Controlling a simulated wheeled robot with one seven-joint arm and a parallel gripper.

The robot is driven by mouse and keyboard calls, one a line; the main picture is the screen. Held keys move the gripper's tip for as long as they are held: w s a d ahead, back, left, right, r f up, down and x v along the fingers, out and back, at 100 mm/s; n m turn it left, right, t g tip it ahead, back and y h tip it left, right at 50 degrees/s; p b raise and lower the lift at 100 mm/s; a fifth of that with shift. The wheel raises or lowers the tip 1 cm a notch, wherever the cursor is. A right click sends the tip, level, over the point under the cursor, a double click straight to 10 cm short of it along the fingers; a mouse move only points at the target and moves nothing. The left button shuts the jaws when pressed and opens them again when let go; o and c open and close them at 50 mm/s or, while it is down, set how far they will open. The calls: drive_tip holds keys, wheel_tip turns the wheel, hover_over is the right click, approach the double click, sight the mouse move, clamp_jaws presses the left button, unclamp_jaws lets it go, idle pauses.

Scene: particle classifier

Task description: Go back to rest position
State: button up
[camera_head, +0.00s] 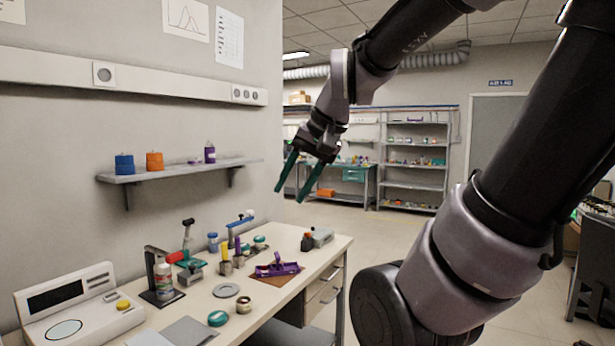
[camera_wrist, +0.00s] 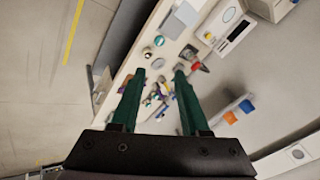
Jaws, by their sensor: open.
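My gripper (camera_head: 300,178) is open and empty, with two green fingers pointing down. In the head view it is raised in the air, above and beyond the far right end of the workbench (camera_head: 325,250). In the wrist view the gripper (camera_wrist: 160,75) shows both fingers apart with nothing held between them. The bench and its small items lie well below the fingertips in that view. My arm crosses the right side of the head view and hides part of the room.
The bench holds a white device with a dark display (camera_head: 70,300), a purple part (camera_head: 277,266) and several small jars and tools. A wall shelf (camera_head: 180,172) carries blue, orange and purple items. Metal shelving (camera_head: 415,170) stands far back. Pale floor (camera_head: 385,235) beside the bench is clear.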

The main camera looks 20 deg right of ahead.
drive_tip(key=shift+s+d+r+n+t+h, duration=0.4)
drive_tip(key=shift+s+d+r+t+h, duration=0.4)
drive_tip(key=shift+d+r, duration=0.25)
